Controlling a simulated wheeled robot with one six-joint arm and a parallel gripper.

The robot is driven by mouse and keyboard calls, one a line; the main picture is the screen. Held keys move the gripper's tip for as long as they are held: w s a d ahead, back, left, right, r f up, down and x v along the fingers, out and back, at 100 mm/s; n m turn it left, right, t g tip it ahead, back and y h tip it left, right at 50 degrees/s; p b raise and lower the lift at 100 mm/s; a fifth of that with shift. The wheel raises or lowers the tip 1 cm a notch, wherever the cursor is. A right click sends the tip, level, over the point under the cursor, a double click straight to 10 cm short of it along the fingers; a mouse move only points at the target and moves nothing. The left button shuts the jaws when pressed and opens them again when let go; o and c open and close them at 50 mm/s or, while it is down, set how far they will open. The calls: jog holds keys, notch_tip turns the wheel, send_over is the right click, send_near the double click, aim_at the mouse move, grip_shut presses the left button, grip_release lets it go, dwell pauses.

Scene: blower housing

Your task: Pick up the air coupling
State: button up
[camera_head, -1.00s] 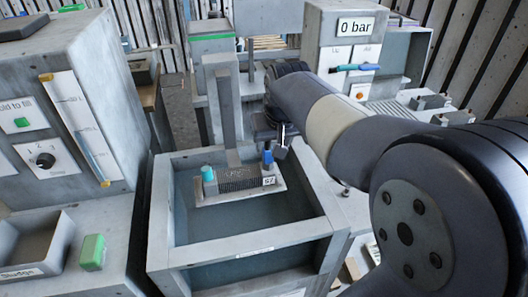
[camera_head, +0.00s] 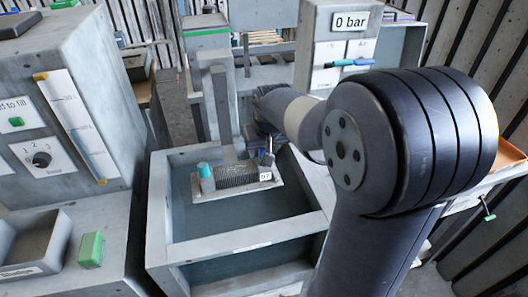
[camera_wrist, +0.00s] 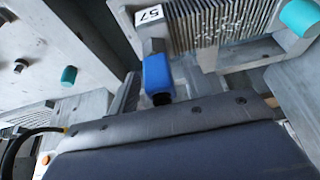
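A finned grey block (camera_head: 238,175) with a small number label lies on a plate across the open grey tank. A blue piece with a dark end stands at its right; it shows large in the wrist view (camera_wrist: 158,76) and may be the air coupling. A teal cylinder (camera_head: 204,170) stands at the block's other end and also shows in the wrist view (camera_wrist: 301,16). My gripper (camera_head: 262,145) is close beside the blue piece. Its fingers are mostly hidden by my arm and its dark body, so contact and opening are unclear.
The grey tank's rim (camera_head: 240,238) surrounds the block. A grey post (camera_head: 222,105) rises behind it. A panel reading 0 bar (camera_head: 350,22) with a blue-green handle (camera_head: 349,63) stands at the back right. A cabinet (camera_head: 75,100) and a bin (camera_head: 30,245) stand left.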

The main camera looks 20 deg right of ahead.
grip_shut()
jog(key=shift+r, duration=0.1)
dwell(0.3)
notch_tip(320, 180, up, 10)
jog(key=shift+f, duration=0.1)
dwell(0.3)
